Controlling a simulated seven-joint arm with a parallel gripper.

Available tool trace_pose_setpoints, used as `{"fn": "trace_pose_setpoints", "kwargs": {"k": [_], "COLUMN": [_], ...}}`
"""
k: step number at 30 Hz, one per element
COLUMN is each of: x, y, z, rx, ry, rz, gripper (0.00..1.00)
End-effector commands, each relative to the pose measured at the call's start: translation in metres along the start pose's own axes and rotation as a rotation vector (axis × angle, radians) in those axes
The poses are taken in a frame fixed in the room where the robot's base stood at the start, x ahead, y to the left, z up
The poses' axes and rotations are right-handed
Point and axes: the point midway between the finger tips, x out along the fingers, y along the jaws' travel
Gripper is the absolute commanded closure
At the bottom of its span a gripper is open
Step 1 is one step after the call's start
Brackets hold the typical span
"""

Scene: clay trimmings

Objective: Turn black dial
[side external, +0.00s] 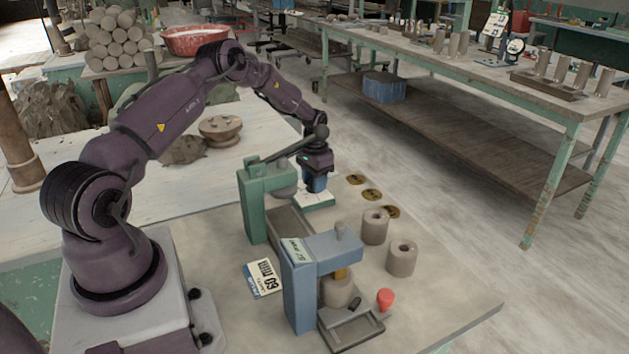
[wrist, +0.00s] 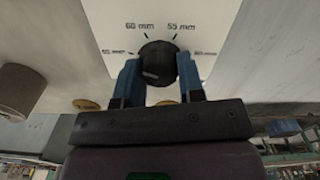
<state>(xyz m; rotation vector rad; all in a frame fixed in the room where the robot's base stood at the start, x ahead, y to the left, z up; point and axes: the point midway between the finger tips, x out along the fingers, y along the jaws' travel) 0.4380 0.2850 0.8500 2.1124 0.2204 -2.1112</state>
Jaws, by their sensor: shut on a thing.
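The black dial (wrist: 157,63) sits on a white panel (wrist: 112,20) in the wrist view. Printed marks ring it; "60 mm" and "55 mm" are legible, while the outer two are blurred. My gripper (wrist: 158,68) has its two blue fingers on either side of the dial, shut on it. I cannot tell which mark the dial points to. In the side view my gripper (side external: 317,184) points down over the white panel (side external: 318,203) behind the green press, and the dial is hidden there.
A green press (side external: 255,205) stands left of my gripper and a blue press (side external: 300,285) in front, holding a clay piece. Two clay cylinders (side external: 375,227) (side external: 402,258) and several gold discs (side external: 372,195) lie to the right.

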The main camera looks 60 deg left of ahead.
Motion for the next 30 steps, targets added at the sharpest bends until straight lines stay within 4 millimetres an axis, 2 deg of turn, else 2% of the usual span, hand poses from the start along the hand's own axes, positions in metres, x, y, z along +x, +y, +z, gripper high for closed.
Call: {"fn": "trace_pose_setpoints", "kwargs": {"k": [30], "x": [-0.001], "y": [-0.0002], "z": [0.0005], "rx": [0.938], "ry": [-0.002], "rz": [0.0], "gripper": [0.88]}}
